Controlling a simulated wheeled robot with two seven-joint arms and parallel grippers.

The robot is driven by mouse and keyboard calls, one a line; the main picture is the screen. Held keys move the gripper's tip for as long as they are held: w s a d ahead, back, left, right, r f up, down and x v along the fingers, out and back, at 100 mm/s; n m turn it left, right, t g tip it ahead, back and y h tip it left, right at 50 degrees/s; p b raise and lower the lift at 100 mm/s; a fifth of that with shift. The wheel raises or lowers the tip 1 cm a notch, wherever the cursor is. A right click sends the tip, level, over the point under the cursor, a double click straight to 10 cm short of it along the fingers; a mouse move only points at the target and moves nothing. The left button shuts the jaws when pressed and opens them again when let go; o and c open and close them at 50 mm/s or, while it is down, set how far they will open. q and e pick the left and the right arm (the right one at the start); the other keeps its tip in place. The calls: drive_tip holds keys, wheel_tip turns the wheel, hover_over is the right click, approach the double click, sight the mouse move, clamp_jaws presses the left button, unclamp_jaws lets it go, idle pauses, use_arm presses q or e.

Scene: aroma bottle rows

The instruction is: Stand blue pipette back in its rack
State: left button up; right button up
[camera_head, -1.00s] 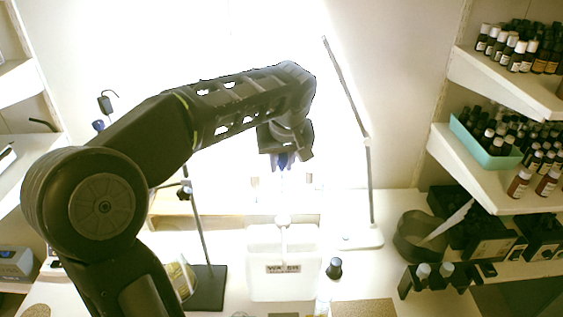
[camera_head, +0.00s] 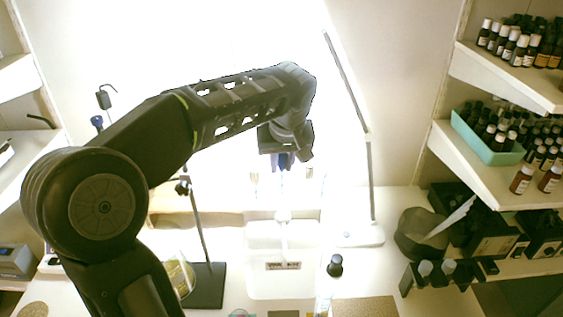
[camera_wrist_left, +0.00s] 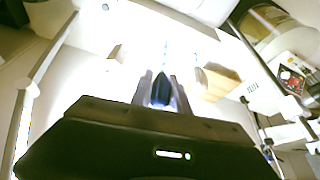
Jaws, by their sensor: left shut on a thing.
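My left gripper (camera_head: 284,162) hangs high in the middle of the head view, over the bright area behind the white container. It is shut on the blue pipette (camera_wrist_left: 161,90), whose dark blue part shows between the fingers in the left wrist view. In the head view only a bit of blue shows at the fingers, and the lower tip is lost in glare. A dark stand with a thin rod (camera_head: 206,287) is at left centre, with a blue piece (camera_head: 97,122) near its upper clip. I cannot tell for sure which part is the rack. My right gripper is not in view.
A white container (camera_head: 282,270) stands at front centre, with a dark-capped bottle (camera_head: 335,266) beside it. A thin lamp (camera_head: 369,180) stands to the right. A wooden block (camera_wrist_left: 220,82) shows in the left wrist view. Shelves with several bottles (camera_head: 520,180) line the right.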

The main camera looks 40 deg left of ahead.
sight(282, 173)
use_arm(q)
drive_tip(key=shift+f+b, duration=0.65)
drive_tip(key=shift+f, duration=0.15)
drive_tip(key=shift+f, duration=0.1)
drive_tip(key=shift+f+b, duration=0.95)
drive_tip(key=o, duration=0.8)
drive_tip(key=shift+r, duration=0.1)
drive_tip(key=shift+p+v, duration=1.25)
drive_tip(key=shift+v, duration=1.15)
drive_tip(key=shift+r, duration=0.1)
